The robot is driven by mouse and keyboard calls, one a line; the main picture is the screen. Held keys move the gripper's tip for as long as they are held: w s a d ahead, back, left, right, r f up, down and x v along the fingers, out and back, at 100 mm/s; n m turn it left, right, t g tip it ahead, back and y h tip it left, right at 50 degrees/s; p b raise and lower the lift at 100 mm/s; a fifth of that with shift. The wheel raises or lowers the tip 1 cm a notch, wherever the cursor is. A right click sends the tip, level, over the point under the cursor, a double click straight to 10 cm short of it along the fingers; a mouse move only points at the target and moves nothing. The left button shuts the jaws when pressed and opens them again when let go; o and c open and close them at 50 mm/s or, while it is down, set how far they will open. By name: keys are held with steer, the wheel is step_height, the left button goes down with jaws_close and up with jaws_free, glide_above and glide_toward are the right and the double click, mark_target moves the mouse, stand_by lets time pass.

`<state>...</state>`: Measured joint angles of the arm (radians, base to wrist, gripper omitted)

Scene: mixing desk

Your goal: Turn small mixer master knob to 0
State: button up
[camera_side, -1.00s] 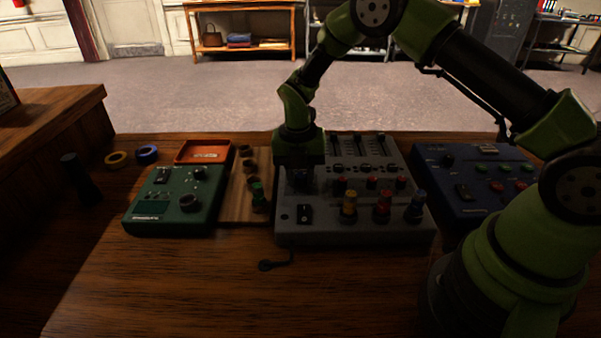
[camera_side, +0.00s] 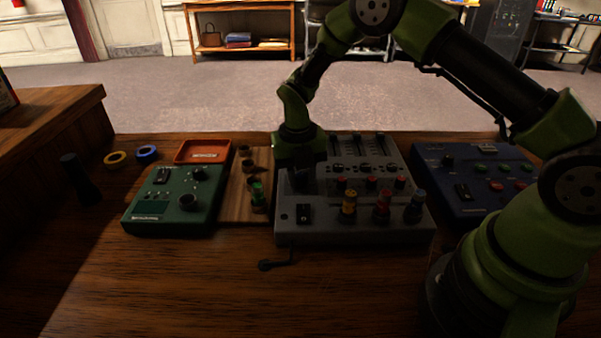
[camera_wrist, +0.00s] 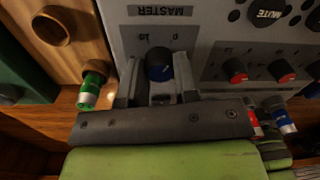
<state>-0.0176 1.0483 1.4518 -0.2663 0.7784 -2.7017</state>
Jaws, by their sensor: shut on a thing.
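The small grey mixer (camera_side: 355,238) lies flat on the table in the side view. Faint scale marks, upside down in this view, sit on the panel by the knob. My gripper (camera_wrist: 157,75) is over the panel with one finger on each side of the knob, shut on it. In the side view my gripper (camera_side: 303,180) hides the knob. I cannot tell exactly where its pointer stands.
A blue box (camera_side: 470,205) lies farther right.

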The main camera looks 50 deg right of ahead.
mark_target(298, 176)
steer(key=o, duration=0.9)
steer(key=r, duration=1)
steer(key=shift+w+a, duration=0.1)
steer(key=shift+a, duration=0.1)
